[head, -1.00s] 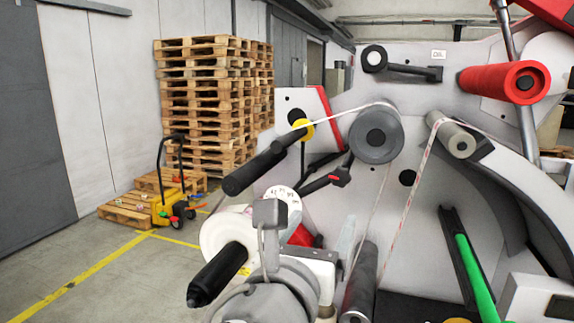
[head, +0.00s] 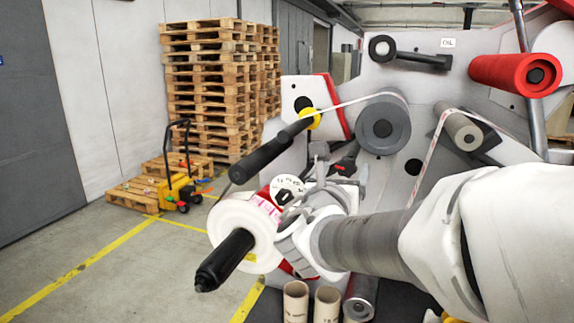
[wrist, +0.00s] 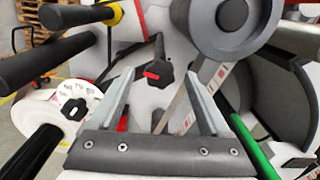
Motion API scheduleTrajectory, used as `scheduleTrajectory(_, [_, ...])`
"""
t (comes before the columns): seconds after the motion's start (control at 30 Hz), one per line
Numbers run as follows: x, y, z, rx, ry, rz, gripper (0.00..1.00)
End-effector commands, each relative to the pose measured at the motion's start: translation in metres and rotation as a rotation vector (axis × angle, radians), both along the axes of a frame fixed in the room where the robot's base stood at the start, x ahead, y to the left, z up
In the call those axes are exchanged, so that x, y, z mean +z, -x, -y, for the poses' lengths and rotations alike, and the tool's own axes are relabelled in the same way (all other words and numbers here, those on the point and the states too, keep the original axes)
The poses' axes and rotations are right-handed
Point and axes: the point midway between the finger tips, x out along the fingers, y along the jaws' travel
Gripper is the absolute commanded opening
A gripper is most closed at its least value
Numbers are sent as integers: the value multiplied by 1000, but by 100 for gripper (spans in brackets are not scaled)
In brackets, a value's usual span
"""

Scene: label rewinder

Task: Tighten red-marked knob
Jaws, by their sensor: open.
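The red-marked knob (wrist: 157,76) is a black lobed knob with a red bar across its face, on the pale machine panel. In the wrist view it shows between the fingers of my gripper (wrist: 160,73), which is open and empty. I cannot tell how far the fingertips are from it. In the head view the knob (head: 346,165) is partly hidden behind my gripper (head: 322,160). Another black knob, with a white mark (wrist: 73,109), sits on a white numbered dial to the left.
A black-ended roller (head: 226,260) and a dark roller bar (head: 262,158) stick out at left. A grey roller (head: 383,123) is above right of the knob, with web running past. A green bar (wrist: 252,150) lies lower right. Cardboard cores (head: 296,302) stand below.

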Motion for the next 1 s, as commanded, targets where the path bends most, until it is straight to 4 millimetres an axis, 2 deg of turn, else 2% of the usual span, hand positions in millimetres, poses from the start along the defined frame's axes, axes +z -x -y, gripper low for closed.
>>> scheduleTrajectory(0.17, [0,-11,5,-1,0,-1,81])
scheduleTrajectory(0.47, [0,-12,5,-1,-1,0,79])
scheduleTrajectory(0.9, [0,-12,5,0,-1,0,0])
scheduleTrajectory(1.0, [0,-12,5,0,-1,0,0])
